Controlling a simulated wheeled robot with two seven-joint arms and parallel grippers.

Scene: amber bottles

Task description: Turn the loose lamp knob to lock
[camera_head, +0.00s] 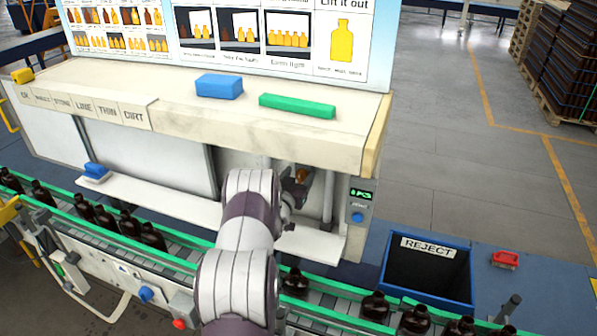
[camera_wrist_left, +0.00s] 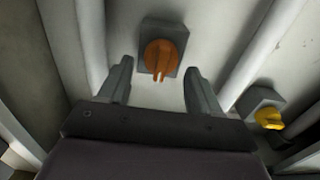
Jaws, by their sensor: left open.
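An orange knob (camera_wrist_left: 162,55) with a short pointer sits on a grey square mount on a pale panel in the left wrist view. Its pointer is toward the gripper. My left gripper (camera_wrist_left: 158,72) is open and empty, with one finger on each side of the knob and visible gaps to it. In the head view the knob (camera_head: 303,174) is a small orange patch inside the station's right bay, beside my left gripper (camera_head: 294,188). My left arm covers part of that bay. My right gripper is not in view.
A yellow knob (camera_wrist_left: 269,119) on another grey mount is to the right, beyond a pale pipe (camera_wrist_left: 258,60). The station shelf (camera_head: 180,100) overhangs the bay. Brown bottles (camera_head: 375,305) stand on the conveyor in front. A blue reject bin (camera_head: 428,300) is at the right.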

